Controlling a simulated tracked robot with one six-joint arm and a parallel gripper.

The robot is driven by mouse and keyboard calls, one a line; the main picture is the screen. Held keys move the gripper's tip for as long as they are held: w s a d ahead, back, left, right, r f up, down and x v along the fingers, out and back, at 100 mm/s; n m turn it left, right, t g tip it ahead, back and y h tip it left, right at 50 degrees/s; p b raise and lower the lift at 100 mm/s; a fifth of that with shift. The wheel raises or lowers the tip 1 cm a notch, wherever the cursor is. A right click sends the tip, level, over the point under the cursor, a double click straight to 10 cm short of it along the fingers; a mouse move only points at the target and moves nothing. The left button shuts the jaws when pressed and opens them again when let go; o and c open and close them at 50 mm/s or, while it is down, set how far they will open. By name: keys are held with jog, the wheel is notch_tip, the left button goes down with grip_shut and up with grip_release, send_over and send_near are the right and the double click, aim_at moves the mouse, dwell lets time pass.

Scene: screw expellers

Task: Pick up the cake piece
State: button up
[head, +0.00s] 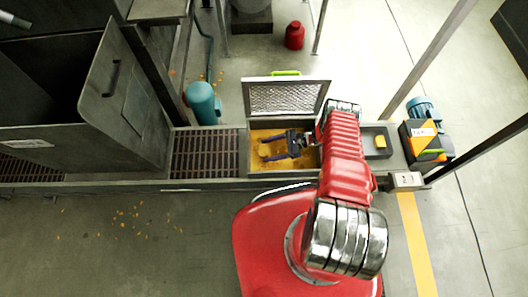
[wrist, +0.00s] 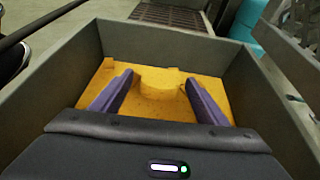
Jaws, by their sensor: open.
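My gripper (head: 265,149) is open inside a metal bin (head: 252,176) with a yellow layer over its floor. In the wrist view, the two purple fingers of my gripper (wrist: 158,78) point down into the bin, well apart. A raised yellow lump (wrist: 160,88), which looks like the cake piece, lies between and slightly beyond the fingers. It has nearly the same colour as the layer, so its edges are hard to tell. I cannot tell whether either finger touches it.
Bin walls (wrist: 62,72) rise close on both sides. A mesh lid (head: 286,97) stands open behind the bin. A slatted grate (head: 204,152) lies to its left. A small grey tray (head: 368,150) with a yellow block (head: 381,142) is on the right, beside a motor (head: 421,109).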

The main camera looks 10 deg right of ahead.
jog(key=shift+c, duration=0.5)
jog(key=c, duration=1.1)
jog(key=shift+o, duration=0.2)
jog(key=shift+r, duration=0.1)
notch_tip(320, 180, up, 10)
dwell(0.5)
